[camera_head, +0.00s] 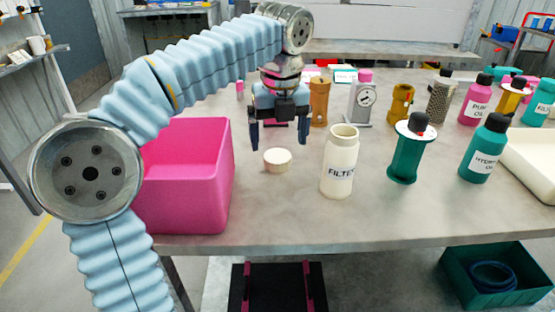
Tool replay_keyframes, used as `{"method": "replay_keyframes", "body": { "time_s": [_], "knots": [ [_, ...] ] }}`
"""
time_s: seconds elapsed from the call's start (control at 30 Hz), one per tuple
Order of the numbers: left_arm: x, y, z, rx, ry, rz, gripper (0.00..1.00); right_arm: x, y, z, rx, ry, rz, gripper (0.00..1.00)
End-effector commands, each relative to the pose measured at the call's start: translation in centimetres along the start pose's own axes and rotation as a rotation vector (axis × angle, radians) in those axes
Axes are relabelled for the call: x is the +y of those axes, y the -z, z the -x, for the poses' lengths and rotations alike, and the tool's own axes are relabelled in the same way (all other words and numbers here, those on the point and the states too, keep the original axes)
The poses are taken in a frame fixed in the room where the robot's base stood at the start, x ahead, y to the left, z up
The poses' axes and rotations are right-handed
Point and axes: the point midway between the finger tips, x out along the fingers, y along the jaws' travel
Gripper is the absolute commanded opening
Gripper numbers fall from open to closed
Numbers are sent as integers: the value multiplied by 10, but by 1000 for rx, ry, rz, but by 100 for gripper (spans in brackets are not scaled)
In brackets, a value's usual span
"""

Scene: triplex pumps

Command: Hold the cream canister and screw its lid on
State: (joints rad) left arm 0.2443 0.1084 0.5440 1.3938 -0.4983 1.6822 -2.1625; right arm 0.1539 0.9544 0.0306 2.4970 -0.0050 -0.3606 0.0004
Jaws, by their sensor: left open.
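The cream canister (338,170), labelled FILTER, stands upright and open-topped near the front middle of the table. Its cream lid (278,160) lies flat on the table to the left of the canister, apart from it. My left gripper (278,144) points down above and just behind the lid, with its dark fingers spread wide on either side. It is open and holds nothing. Whether the fingertips reach the table is hard to tell. My right gripper is not in view.
A pink bin (190,185) stands left of the lid. A green pump-like part (407,155) and a teal bottle (486,150) stand right of the canister. Several bottles and parts fill the back right. A white tray (530,160) sits at the right edge. The table front is clear.

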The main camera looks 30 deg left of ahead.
Motion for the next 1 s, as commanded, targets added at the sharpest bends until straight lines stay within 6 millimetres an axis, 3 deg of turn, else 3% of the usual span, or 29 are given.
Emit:
{"method": "replay_keyframes", "body": {
  "time_s": [0.17,0.53,0.93,1.0],
  "knots": [
    [0,0,-2,1,-1,0,91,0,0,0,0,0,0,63],
    [0,-5,-49,1,-1,1,91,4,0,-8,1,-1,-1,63],
    [0,-6,-52,1,1,1,91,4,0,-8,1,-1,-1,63],
    [0,-6,-52,1,1,1,80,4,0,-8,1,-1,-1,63]
  ]
}}
